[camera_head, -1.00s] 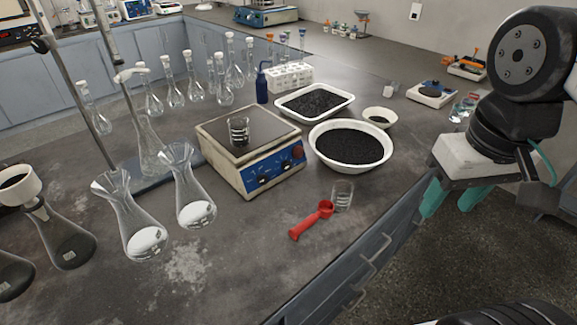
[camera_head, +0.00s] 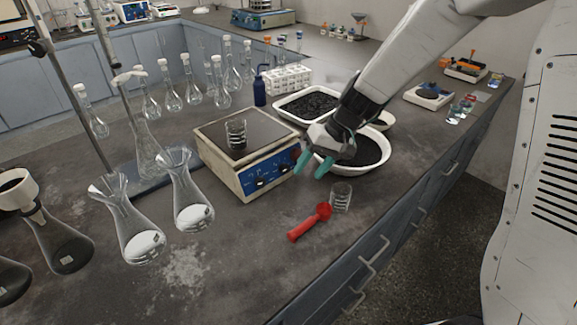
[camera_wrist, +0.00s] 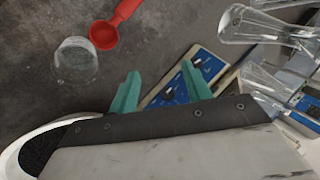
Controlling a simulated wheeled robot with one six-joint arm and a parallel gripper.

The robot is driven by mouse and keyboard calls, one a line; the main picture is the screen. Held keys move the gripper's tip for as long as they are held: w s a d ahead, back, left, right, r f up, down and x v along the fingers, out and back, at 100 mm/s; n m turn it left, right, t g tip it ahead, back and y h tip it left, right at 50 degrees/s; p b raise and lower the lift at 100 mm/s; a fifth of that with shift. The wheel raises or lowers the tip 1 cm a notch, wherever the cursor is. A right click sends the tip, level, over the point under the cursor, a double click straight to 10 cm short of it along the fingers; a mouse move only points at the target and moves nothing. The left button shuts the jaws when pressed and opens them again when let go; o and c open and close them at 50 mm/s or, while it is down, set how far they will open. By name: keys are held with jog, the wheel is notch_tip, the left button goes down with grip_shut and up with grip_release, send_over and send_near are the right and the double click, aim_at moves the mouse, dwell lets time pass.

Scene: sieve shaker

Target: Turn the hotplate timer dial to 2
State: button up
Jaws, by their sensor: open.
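The hotplate (camera_head: 222,165) stands on the bench with a small glass beaker (camera_head: 236,134) on its dark top. Its blue front panel carries dark dials, one at left (camera_head: 260,183) and one further right (camera_head: 284,169). The panel's right end, where a red knob was visible earlier, is close behind my gripper. The markings are too small to read. My gripper (camera_head: 308,174) is open and empty, with its teal fingers pointing down in front of the panel's right end. In the wrist view, the blue panel (camera_wrist: 172,92) shows between and beyond the fingers. I see no contact with a dial.
A white bowl of black grains (camera_head: 372,165) is behind and right of my gripper. A white tray (camera_head: 281,112) lies further back. A red scoop (camera_head: 309,223) and an empty glass beaker (camera_head: 341,196) are in front. Flasks (camera_head: 192,205) stand left of the hotplate.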

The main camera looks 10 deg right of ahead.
aim_at(287, 168)
jog(key=w+n+t, duration=0.1)
jog(key=w+t, duration=0.2)
jog(key=w, duration=0.4)
jog(key=x, duration=0.8)
jog(key=shift+a, duration=0.35)
jog(key=c, duration=1)
